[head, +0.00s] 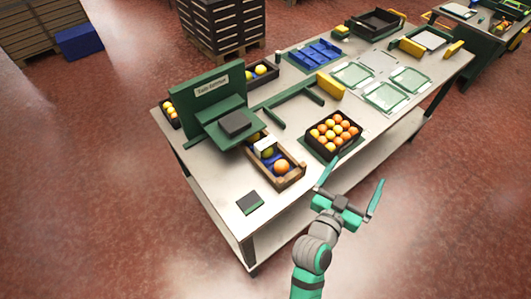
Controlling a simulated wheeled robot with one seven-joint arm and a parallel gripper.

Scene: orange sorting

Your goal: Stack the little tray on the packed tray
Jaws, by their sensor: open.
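The packed tray (320,149) is dark and full of orange and yellow-orange fruit. It sits on the table near its front edge. Which thing is the little tray is not certain. A small brown wooden tray (287,180) left of the packed tray holds an orange fruit, a yellowish fruit, a white box and something blue. A dark, empty-looking tray (373,27) stands at the far end of the table. My gripper (352,178) is open and empty, its fingers spread wide, in front of the table's near edge and below right of the packed tray.
A green weighing stand (213,92) with a dark plate is at the left. A low green rail (290,98) and yellow blocks stand behind the packed tray. Clear green-rimmed panels (386,97) lie at the right. The table's front left has bare space around a dark pad (250,202).

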